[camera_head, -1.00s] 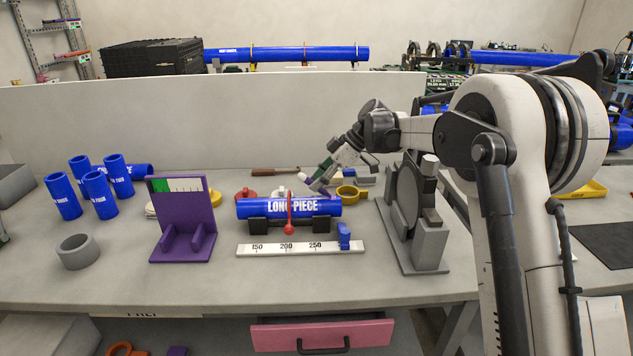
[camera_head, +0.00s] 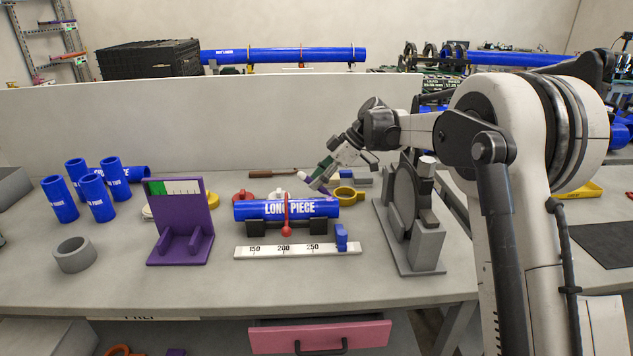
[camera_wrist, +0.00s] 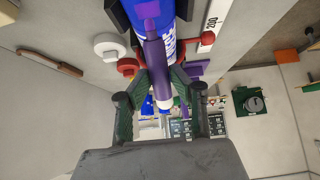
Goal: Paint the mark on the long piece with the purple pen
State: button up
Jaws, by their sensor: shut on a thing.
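The long piece (camera_head: 300,208) is a blue pipe lying level across dark supports on the bench, lettered "LONG PIECE". It also shows at the top of the wrist view (camera_wrist: 164,14). My gripper (camera_wrist: 164,80) is shut on the purple pen (camera_wrist: 155,55), whose white end points back toward the palm. In the head view my gripper (camera_head: 320,178) is just behind the pipe's right part. In the wrist view the pen's far end overlaps the pipe, beside a lighter purple patch (camera_wrist: 148,9) on it. I cannot tell whether the pen touches the pipe.
A ruler (camera_head: 290,250) with a blue slider (camera_head: 341,236) lies in front of the pipe, and a red pointer (camera_head: 287,230) hangs before it. A purple stand (camera_head: 182,222) is at left, a grey disc fixture (camera_head: 409,208) at right. A yellow ring (camera_head: 347,195) lies close behind.

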jog(key=shift+r+p, duration=1.35)
jog(key=shift+r, duration=1.7)
